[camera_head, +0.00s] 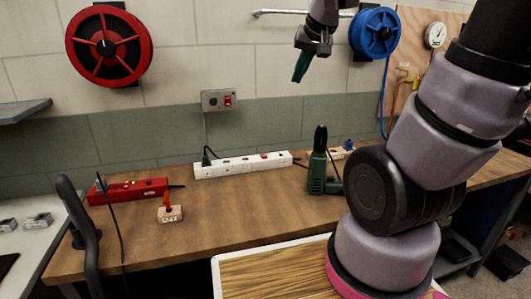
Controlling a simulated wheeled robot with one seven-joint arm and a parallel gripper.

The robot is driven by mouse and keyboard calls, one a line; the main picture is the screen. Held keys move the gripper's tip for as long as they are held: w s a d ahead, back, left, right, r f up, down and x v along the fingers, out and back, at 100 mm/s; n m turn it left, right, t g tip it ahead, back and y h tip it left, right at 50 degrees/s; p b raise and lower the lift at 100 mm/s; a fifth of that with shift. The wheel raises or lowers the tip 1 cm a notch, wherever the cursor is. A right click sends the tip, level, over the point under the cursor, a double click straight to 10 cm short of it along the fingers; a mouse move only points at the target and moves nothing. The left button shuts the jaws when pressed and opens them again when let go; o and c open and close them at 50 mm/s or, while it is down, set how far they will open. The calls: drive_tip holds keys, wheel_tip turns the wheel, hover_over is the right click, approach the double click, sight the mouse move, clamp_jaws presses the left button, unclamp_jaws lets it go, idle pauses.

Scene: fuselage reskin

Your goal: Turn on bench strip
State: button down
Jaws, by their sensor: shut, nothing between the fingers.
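A long white power strip (235,168) lies on the wooden workbench (255,215) near the wall. A dark green plug (207,156) stands in its left end, and a small red switch (264,156) sits toward its right end. I cannot tell the switch's position. A red power strip (127,191) lies farther left, with a dark cable across it. My gripper (299,78) is shut and empty, with green fingers pointing down. In the picture it is above and right of the white strip, apart from it.
A green power tool (319,172) stands right of the white strip; another strip (342,152) is partly behind it. A small block with a red part (169,213) sits in front. A wall box with a red switch (218,100) hangs above. The bench's middle front is clear.

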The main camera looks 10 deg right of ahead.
drive_tip(key=w+a+f+n, duration=0.2)
drive_tip(key=w+f+n, duration=0.1)
drive_tip(key=w+f, duration=1.7)
wheel_tip(320, 180, down, 3)
drive_tip(key=shift+w+r+n+h, duration=0.2)
drive_tip(key=shift+w+n+h, duration=0.15)
drive_tip(key=shift+n+h, duration=0.05)
hover_over(264, 155)
drive_tip(key=s, duration=0.2)
drive_tip(key=f, duration=0.8)
drive_tip(key=shift+s, duration=0.2)
drive_tip(key=f, duration=0.3)
drive_tip(key=shift+s+f, duration=0.1)
drive_tip(key=shift+s, duration=0.15)
drive_tip(key=shift+f, duration=0.3)
